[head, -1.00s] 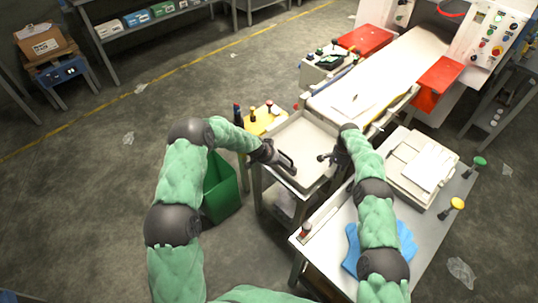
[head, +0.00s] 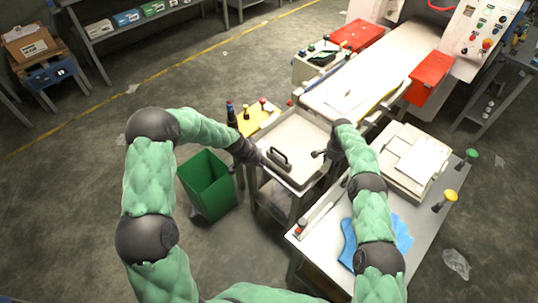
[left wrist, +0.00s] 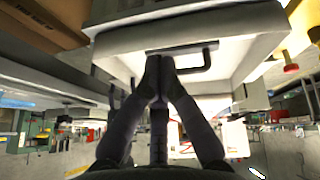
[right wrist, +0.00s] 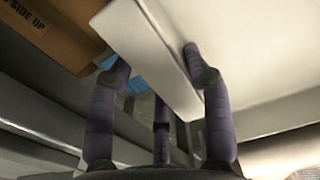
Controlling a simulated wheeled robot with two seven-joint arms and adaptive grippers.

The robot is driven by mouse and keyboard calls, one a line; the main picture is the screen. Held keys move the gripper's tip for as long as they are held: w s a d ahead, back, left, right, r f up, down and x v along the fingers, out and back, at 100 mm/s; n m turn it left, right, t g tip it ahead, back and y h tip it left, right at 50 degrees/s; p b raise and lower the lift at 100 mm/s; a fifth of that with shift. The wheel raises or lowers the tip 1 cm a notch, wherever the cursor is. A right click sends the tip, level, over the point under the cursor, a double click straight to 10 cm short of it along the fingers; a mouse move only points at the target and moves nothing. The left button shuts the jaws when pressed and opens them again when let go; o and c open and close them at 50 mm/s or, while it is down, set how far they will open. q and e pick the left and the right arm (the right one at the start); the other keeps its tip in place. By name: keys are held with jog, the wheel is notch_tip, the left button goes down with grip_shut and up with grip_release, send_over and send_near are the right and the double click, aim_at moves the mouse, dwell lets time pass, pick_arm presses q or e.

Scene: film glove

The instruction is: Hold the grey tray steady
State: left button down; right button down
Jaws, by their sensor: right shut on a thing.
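The shallow grey tray (head: 300,132) lies flat on a small stand beside the machine. A black handle (head: 279,158) lies at its near left side; it also shows in the left wrist view (left wrist: 186,69). My right gripper (head: 322,154) is at the tray's right side. In the right wrist view its fingers (right wrist: 152,65) straddle the tray's pale wall (right wrist: 148,38) and are shut on it. My left gripper (head: 257,160) is at the left edge of the tray, near the handle.
A yellow-topped stand (head: 256,119) with bottles is behind the left arm. A green bin (head: 208,186) stands on the floor at left. A worktable (head: 325,238) at right holds a blue cloth (head: 402,233) and a pale box (head: 411,160).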

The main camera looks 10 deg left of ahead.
pick_arm(q)
jog(key=s+d+f+n+g+h, duration=0.2)
jog(key=s+f+n+g+h, duration=0.1)
jog(key=s+f+n, duration=0.3)
jog(key=n+t+h, duration=0.2)
jog(key=n+t, duration=1.3)
jog(key=n, duration=1.3)
send_near(272, 156)
jog(key=w+d+r, duration=0.4)
jog(key=w+d, duration=0.1)
jog(key=shift+w+d+r, duration=0.2)
jog(key=shift+w+r, duration=0.1)
jog(key=shift+r, duration=0.05)
jog(key=shift+x, duration=1.2)
